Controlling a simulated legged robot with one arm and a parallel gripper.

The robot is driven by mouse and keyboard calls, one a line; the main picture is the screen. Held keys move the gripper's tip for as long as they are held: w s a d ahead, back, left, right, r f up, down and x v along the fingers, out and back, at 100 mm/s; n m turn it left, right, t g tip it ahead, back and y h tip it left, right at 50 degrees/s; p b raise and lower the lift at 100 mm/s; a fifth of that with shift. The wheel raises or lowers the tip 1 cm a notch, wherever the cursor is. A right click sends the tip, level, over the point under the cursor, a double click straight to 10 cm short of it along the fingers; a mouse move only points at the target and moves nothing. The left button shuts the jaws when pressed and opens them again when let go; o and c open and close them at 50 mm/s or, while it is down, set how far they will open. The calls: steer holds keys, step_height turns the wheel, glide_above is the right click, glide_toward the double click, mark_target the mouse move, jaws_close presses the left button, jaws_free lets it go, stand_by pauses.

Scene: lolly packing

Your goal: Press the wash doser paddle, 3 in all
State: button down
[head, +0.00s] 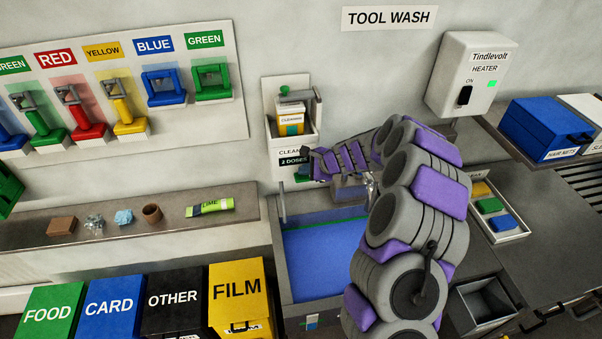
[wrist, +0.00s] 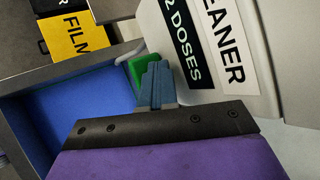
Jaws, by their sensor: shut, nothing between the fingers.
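The wash doser (head: 283,143) is a white wall unit holding a yellow cleaner pack, with a label reading "CLEANER" and "2 DOSES". Its label also shows close up in the wrist view (wrist: 220,45). A green paddle (wrist: 136,72) shows below the label, just behind my fingertips. My gripper (head: 309,165) is at the doser's lower front. In the wrist view its blue-grey fingers (wrist: 155,82) are shut with nothing between them, and they overlap the paddle. I cannot tell whether they touch it. The gripper hides part of the paddle.
A sink with blue liquid (head: 335,255) lies below the doser. A white heater box (head: 470,82) hangs to the right. A ledge (head: 120,226) with small items runs left, above the sorting bins (head: 237,290). A tray (head: 492,215) with coloured blocks sits right of my arm.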

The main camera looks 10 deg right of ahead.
stand_by(0.4)
steer(key=shift+a+r+p, duration=0.15)
steer(key=shift+r+p, duration=0.45)
steer(key=shift+r, duration=0.15)
steer(key=shift+a+r+p, duration=0.15)
steer(key=shift+r+p, duration=0.4)
steer(key=shift+r, duration=0.15)
steer(key=shift+r, duration=0.1)
step_height(320, 180, up, 6)
steer(key=p, duration=0.4)
steer(key=shift+p, duration=0.4)
